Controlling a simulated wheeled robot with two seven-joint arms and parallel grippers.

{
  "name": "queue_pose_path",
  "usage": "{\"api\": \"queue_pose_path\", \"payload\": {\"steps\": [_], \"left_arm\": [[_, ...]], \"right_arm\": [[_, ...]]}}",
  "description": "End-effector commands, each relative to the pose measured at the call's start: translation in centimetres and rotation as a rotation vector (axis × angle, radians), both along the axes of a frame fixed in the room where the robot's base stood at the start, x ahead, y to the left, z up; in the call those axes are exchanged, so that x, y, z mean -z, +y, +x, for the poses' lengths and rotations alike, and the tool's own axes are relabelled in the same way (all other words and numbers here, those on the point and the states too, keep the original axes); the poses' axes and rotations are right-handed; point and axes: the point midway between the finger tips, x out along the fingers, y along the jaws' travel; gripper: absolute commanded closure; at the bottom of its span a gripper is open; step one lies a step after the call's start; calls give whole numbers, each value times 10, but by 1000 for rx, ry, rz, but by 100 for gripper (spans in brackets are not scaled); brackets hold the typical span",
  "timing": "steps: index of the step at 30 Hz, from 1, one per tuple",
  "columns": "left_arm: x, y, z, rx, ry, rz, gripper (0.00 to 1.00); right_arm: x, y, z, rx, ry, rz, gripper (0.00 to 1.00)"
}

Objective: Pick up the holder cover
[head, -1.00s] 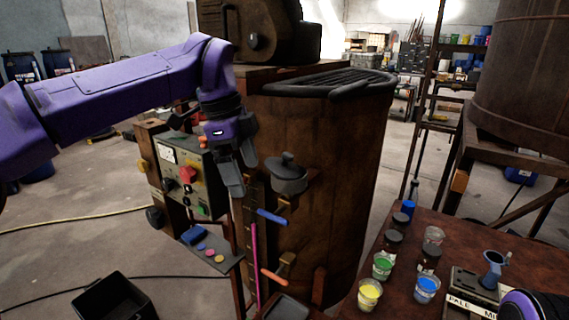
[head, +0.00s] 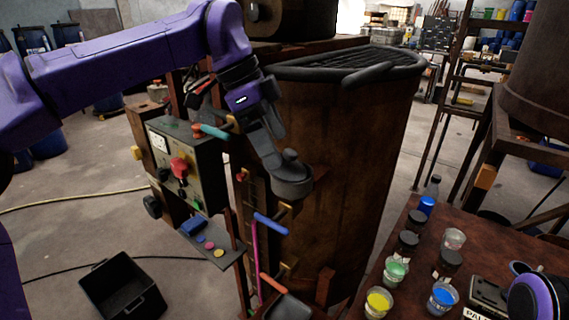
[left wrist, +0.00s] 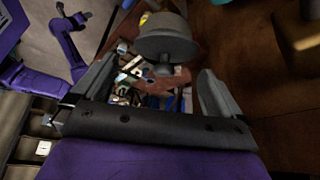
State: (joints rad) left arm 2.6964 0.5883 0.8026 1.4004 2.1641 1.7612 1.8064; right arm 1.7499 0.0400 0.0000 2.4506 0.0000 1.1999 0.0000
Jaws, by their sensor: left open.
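The holder cover (head: 291,183) is a dark grey round lid with a small knob, on the side of the brown vat (head: 345,150). My left gripper (head: 273,150) is open and empty, tilted down, with its fingers close to the knob on the upper left side. The left wrist view shows the cover (left wrist: 165,40) with its knob pointing toward the space between the spread fingers of my left gripper (left wrist: 155,90). Whether a finger touches the cover cannot be told. What is under the cover is hidden. My right gripper does not show.
A control box (head: 185,160) with a red knob stands left of the vat. Blue (head: 270,223) and orange (head: 273,283) handles stick out below the cover. A black bin (head: 122,290) is on the floor. Paint cups and jars stand on the red-brown table (head: 405,300) at right.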

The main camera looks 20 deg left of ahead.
Motion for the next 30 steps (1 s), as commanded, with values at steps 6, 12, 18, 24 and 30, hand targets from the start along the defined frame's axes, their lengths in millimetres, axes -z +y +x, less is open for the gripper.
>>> {"api": "queue_pose_path", "payload": {"steps": [6,12,18,24,30], "left_arm": [[27,-16,6,2,5,2,0],[49,-23,8,-1,0,0,0],[49,-23,8,-1,0,0,10],[49,-23,8,-1,1,1,36],[49,-23,8,-1,1,1,41]], "right_arm": [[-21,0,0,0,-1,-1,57],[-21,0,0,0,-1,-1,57],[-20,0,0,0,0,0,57],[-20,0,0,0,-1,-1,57],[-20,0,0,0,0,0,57]]}}
